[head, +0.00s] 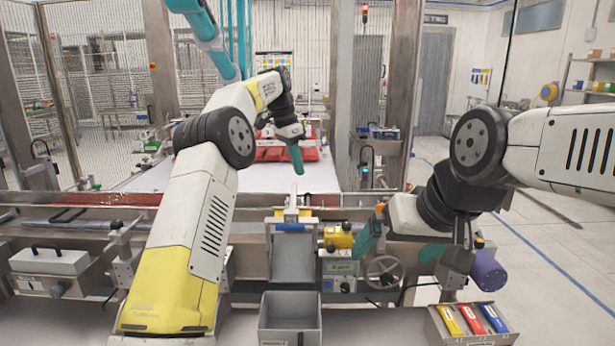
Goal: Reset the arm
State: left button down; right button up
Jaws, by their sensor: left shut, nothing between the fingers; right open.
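My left arm (190,235) comes up from the lower left, bends at its black joint and reaches over the white work surface (165,182). My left gripper (298,168), with teal fingers, is shut and empty, pointing down in front of a red package (272,150). I cannot tell whether it touches anything. My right arm (560,150) comes in from the right and folds down. My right gripper (392,256), with teal fingers spread, is open and empty at the machine's front, close to a grey handwheel (386,271). Contact with the wheel cannot be told.
A yellow device (338,240) and a grey chute (293,260) stand between the arms. Below are an empty-looking grey bin (290,310) and a tray (447,334) with yellow, red and blue items. Steel posts (340,80) rise behind. Open floor (545,265) lies at right.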

pick_arm(q)
jog(key=s+a+r+n+t, duration=0.25)
jog(key=s+r, duration=0.25)
jog(key=s, duration=0.4)
jog(key=s+a+r+n+t, duration=0.1)
jog(key=s+a+r+n, duration=0.3)
jog(key=s, duration=0.6)
jog(key=s+a+f+n, duration=0.1)
jog(key=s+f+n, duration=0.1)
jog(key=s, duration=0.5)
jog(key=s+a+f+n+t, duration=0.1)
jog(key=s+a+f, duration=0.1)
jog(key=s+f, duration=0.2)
jog(key=s+a+f+n+t, duration=0.1)
jog(key=s+a+f+n, duration=0.1)
jog(key=s, duration=0.9)
jog(key=shift+f+n+y, duration=0.3)
jog(key=shift+f+n, duration=0.05)
jog(key=shift+f, duration=0.55)
